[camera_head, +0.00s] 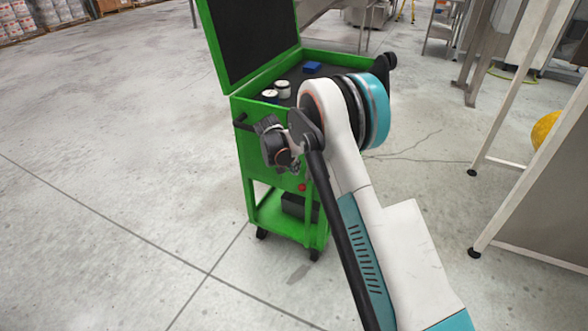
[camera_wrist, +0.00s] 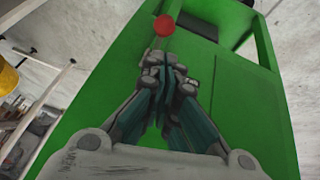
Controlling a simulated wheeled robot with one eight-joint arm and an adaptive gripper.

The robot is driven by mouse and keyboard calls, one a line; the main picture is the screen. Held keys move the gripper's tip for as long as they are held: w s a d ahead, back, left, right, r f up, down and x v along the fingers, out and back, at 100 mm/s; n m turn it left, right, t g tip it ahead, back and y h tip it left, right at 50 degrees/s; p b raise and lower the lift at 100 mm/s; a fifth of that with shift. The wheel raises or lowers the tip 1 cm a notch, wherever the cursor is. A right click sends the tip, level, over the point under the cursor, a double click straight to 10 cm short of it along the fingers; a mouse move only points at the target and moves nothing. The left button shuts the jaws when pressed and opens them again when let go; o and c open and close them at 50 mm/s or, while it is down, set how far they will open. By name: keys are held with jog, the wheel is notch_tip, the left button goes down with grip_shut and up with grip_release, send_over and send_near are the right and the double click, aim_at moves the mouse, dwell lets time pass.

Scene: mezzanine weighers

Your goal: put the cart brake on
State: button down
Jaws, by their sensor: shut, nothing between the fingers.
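A green cart (camera_head: 262,206) on casters stands in the middle of the head view, its lid raised. A small red knob (camera_head: 302,187) sits low on its near face; this may be the brake control. The red knob (camera_wrist: 164,25) also shows in the wrist view, just beyond my fingertips, against the green panel (camera_wrist: 240,100). My gripper (camera_wrist: 163,62) is shut and empty, its fingertips close to the knob. I cannot tell whether they touch it. In the head view my gripper (camera_head: 297,168) is small and partly hidden by my arm, just above the knob.
White-lidded jars (camera_head: 283,88) and a blue block (camera_head: 312,67) are in the cart's top tray. A dark box (camera_head: 298,206) is on its lower shelf. A metal table frame (camera_head: 515,205) stands at the right. The floor to the left is clear.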

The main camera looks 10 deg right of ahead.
aim_at(305, 184)
jog(key=b+x, duration=0.2)
jog(key=x, duration=0.5)
jog(key=shift+d+f, duration=0.1)
jog(key=shift+f, duration=0.05)
jog(key=shift+s+a+f+b, duration=0.25)
jog(key=shift+f+b, duration=0.1)
jog(key=shift+f, duration=0.15)
dwell(0.6)
jog(key=shift+s+f, duration=0.15)
jog(key=shift+f, duration=0.15)
jog(key=shift+s+a+f+b, duration=0.1)
jog(key=shift+f+b, duration=0.15)
jog(key=shift+f, duration=0.3)
jog(key=shift+s+a+f+b, duration=0.15)
jog(key=shift+f+b, duration=0.1)
jog(key=shift+f, duration=0.3)
